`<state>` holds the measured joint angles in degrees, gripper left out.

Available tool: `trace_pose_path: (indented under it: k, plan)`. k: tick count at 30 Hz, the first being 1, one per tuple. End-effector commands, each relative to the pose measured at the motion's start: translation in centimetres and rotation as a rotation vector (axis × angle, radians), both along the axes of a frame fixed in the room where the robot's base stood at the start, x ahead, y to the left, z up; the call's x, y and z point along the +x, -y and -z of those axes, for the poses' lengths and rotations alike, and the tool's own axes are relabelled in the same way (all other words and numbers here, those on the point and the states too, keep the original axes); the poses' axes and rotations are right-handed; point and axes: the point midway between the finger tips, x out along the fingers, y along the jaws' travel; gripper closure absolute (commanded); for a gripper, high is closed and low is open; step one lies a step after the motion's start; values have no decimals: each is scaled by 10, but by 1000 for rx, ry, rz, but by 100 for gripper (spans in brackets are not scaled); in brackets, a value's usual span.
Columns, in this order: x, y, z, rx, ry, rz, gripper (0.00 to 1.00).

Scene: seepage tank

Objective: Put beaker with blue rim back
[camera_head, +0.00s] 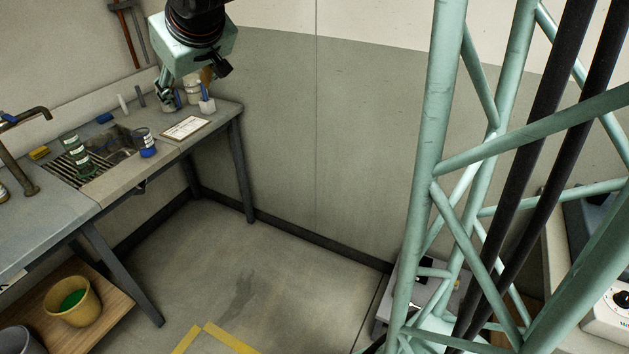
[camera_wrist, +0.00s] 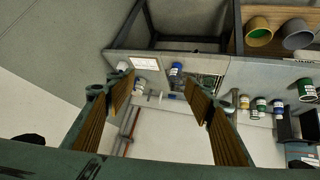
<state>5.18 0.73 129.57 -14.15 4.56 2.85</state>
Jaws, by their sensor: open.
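A small grey beaker with a white label (camera_head: 143,136) is on the bench, just right of the sink, with a blue part (camera_head: 148,153) at its near, lower end. In the wrist view a labelled beaker with blue on it (camera_wrist: 176,73) shows between my two fingers, beyond them, beside the sink. I cannot tell surely whether it is upright or upside down. My gripper (camera_head: 191,84) hangs above the bench's right end. In the wrist view my gripper (camera_wrist: 160,82) is open, its fingers wide apart with nothing between them.
The bench (camera_head: 215,118) also holds a white card (camera_head: 186,128), a white cup with blue (camera_head: 207,104), green-rimmed containers (camera_head: 76,153) by the sink grate and a tap (camera_head: 20,180). A yellow bucket (camera_head: 73,300) stands below. The floor (camera_head: 240,270) is clear.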

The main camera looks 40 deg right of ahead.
Motion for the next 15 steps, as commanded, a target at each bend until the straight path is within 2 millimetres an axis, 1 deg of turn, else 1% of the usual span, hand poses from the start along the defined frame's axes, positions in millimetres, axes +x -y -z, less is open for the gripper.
trace_pose_path:
  k: [1, 8, 15]
  plan:
    - [-14, -2, -13, 1, 5, 4, 52]
    - [-71, -8, -20, 13, -56, 30, 52]
    - [-134, -13, -23, 31, -120, 54, 52]
